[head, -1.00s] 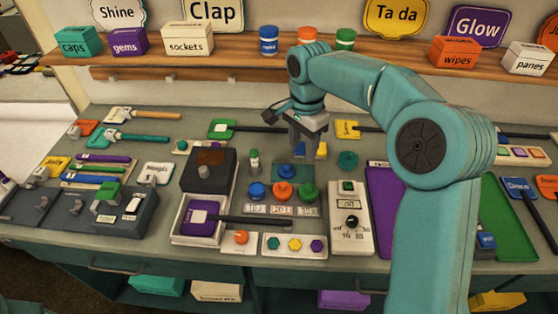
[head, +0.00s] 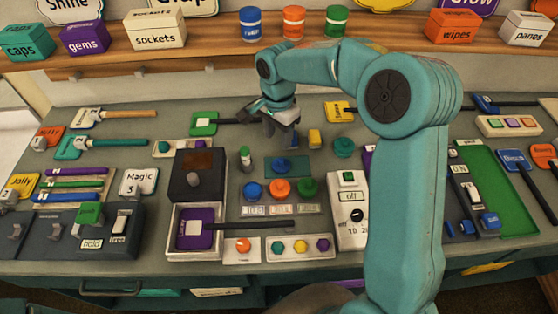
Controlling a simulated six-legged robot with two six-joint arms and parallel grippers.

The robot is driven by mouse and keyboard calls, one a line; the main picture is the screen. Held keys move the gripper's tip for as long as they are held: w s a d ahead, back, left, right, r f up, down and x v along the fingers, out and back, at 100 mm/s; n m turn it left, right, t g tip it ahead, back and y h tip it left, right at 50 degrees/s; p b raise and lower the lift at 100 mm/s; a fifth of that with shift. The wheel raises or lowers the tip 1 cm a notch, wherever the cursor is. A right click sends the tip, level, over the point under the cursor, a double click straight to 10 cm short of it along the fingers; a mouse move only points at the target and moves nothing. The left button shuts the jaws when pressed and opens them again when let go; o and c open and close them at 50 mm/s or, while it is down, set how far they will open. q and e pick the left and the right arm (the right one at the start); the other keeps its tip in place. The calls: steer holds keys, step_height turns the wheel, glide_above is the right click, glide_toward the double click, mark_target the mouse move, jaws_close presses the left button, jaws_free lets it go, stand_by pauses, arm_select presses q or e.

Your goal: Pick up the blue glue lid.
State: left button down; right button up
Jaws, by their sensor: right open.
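A blue knobbed lid (head: 281,166) sits on a teal mat (head: 302,164) in mid-table. A second blue round lid (head: 252,190) stands in a row in front of it, left of an orange lid (head: 280,188) and a green lid (head: 307,187). I cannot tell from the picture which blue one is the glue lid. My right gripper (head: 279,133) is open and empty, pointing down just behind the mat, apart from both blue lids. My left gripper is not in view.
A yellow block (head: 315,138) stands close right of the gripper and a small green-capped bottle (head: 245,158) to its left. A dark box (head: 198,175) stands further left, a dial unit (head: 349,210) at right. A shelf (head: 200,65) with jars runs behind.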

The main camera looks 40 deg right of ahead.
mark_target(281, 161)
step_height(281, 161, down, 4)
steer(key=shift+s+d+f, duration=0.1)
steer(key=shift+s+d, duration=0.05)
steer(key=shift+s+f, duration=0.1)
steer(key=shift+s, duration=0.2)
steer(key=shift+f+p, duration=0.35)
steer(key=shift+p, duration=0.15)
steer(key=f, duration=0.2)
steer(key=f+p, duration=0.1)
steer(key=f, duration=0.1)
steer(key=shift+w+d+f, duration=0.1)
steer(key=shift+w+d, duration=0.1)
steer(key=shift+w, duration=0.1)
steer(key=shift+s+d+f, duration=0.1)
steer(key=shift+s+f, duration=0.1)
steer(key=shift+s, duration=0.1)
steer(key=shift+a, duration=0.2)
steer(key=shift+w, duration=0.25)
steer(key=c, duration=0.4)
steer(key=shift+w, duration=0.1)
steer(key=c, duration=0.4)
steer(key=shift+s+d, duration=0.15)
steer(key=shift+s, duration=0.1)
jaws_close()
steer(key=shift+w, duration=0.1)
